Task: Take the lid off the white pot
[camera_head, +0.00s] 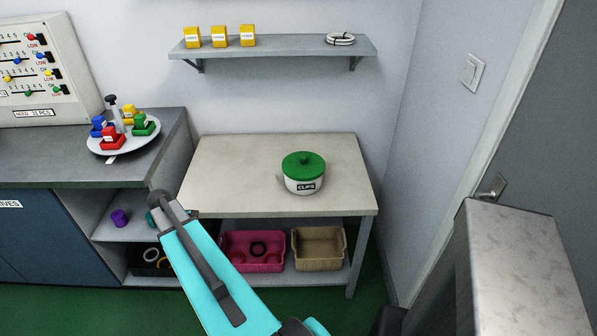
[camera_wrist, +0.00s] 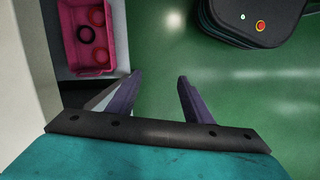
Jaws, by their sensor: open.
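The white pot (camera_head: 303,187) stands upright on the light table, toward its right half, with a dark "CLIPS" label on its front. Its green lid (camera_head: 303,163) with a round green knob sits on top of it. In the head view my teal arm reaches up in front of the table, left of the pot, and my gripper's fingers cannot be made out there. In the wrist view my gripper (camera_wrist: 155,95) is open and empty, its two fingers apart over the green floor. The pot is not in the wrist view.
The table (camera_head: 230,170) is bare around the pot. Below it are a pink bin (camera_head: 228,262), also in the wrist view (camera_wrist: 73,52), and a tan bin (camera_head: 318,262). A turntable (camera_head: 140,143) with coloured blocks stands left. A wall shelf (camera_head: 290,47) hangs above; a grey block stands right.

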